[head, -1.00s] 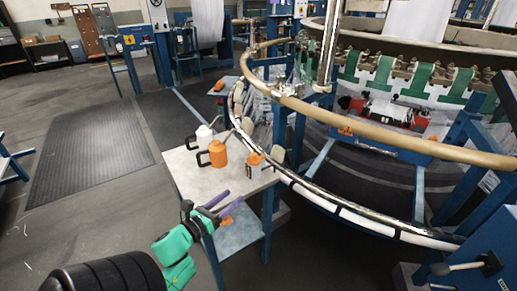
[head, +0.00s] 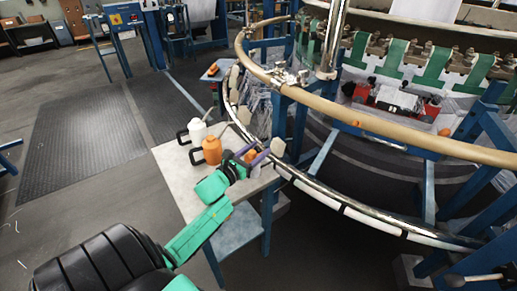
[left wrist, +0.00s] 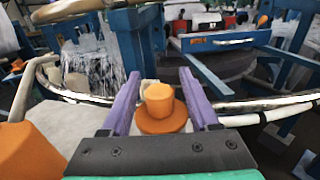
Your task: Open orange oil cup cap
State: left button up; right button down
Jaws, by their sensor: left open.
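The orange oil cup cap (left wrist: 159,105) is a stubby knob on a wide round orange flange. In the left wrist view it lies between the two purple fingers of my left gripper (left wrist: 160,79), with clear gaps on both sides. In the head view the left gripper (head: 253,154) is open over the right side of the small table (head: 175,163), and the orange cap (head: 250,156) shows between its fingers. The cup body below the cap is mostly hidden by the gripper. My right gripper is not in view.
An orange oil can (head: 211,151) and a white oil can (head: 197,133) with dark handles stand on the table left of the gripper. The loom's curved metal rail (head: 300,184) and tan ring (head: 380,124) run close behind and right. Open floor lies left.

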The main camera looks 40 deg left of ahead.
pick_arm(q)
jog(key=shift+w, duration=0.35)
grip_shut()
dwell(1.2)
